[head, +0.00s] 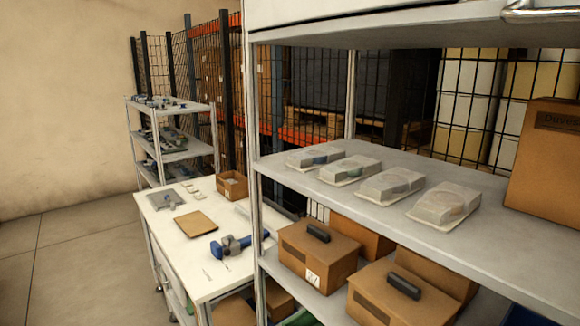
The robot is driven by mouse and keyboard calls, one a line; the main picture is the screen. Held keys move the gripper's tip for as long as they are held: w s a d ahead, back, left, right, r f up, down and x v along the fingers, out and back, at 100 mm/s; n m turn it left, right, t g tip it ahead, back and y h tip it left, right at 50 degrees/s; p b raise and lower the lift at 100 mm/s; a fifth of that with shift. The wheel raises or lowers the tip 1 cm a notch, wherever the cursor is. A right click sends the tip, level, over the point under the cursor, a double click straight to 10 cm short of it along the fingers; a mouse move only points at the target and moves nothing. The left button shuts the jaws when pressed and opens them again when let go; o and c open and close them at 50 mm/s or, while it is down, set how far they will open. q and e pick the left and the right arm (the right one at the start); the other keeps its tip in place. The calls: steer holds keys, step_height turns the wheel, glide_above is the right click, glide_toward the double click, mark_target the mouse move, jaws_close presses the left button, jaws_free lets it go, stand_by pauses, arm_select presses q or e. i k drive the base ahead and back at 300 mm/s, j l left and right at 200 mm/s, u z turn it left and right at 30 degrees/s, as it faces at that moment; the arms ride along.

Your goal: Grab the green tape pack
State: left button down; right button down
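Several clear plastic tape packs stand in a row on the upper grey shelf (330,195). The far-left pack (314,157) has a bluish tint inside. The pack beside it (350,168) looks faintly blue-green. The third pack (390,184) looks greyish, and the nearest pack (443,203) looks brownish. I cannot tell for sure which holds green tape. Neither of my grippers is in view.
A cardboard box (546,160) stands at the shelf's right end. Closed brown boxes (318,255) fill the shelf below. A shelf post (254,200) stands left of the packs. A white worktable (190,255) with a blue tool (232,246) is further left.

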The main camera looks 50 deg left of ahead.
mark_target(342, 173)
steer(key=u, duration=1.25)
steer(key=i+j+z, duration=0.1)
steer(key=i+j, duration=0.1)
steer(key=i, duration=0.05)
